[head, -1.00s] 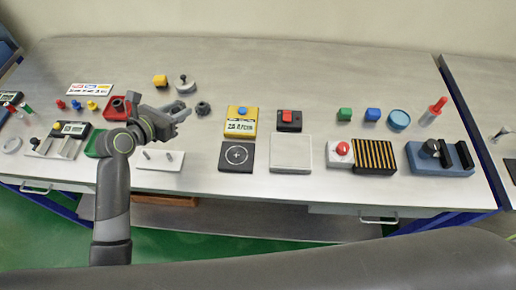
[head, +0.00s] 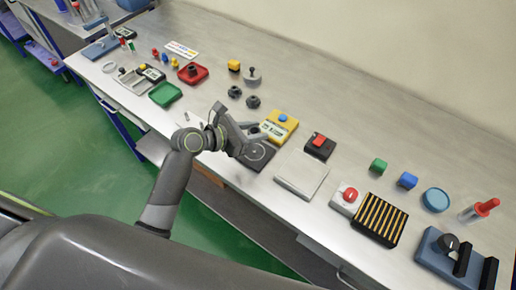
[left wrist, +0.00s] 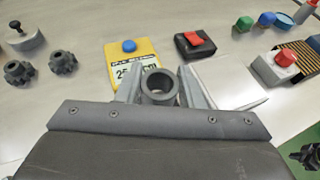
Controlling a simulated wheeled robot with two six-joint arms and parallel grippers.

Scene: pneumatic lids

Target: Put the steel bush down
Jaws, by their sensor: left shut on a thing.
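The steel bush (left wrist: 158,86) is a grey ring with a round hole, shown in the left wrist view between the fingertips. My left gripper (head: 256,131) is shut on it, with a finger on each side. The bush is hard to make out there. The gap between bush and bench cannot be told.
The yellow device with a blue knob (head: 278,126) is close to the gripper. Two dark knobbed parts (head: 252,102) lie behind it. A black box with a red switch (head: 319,147) and a pale square plate (head: 301,174) are to the right.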

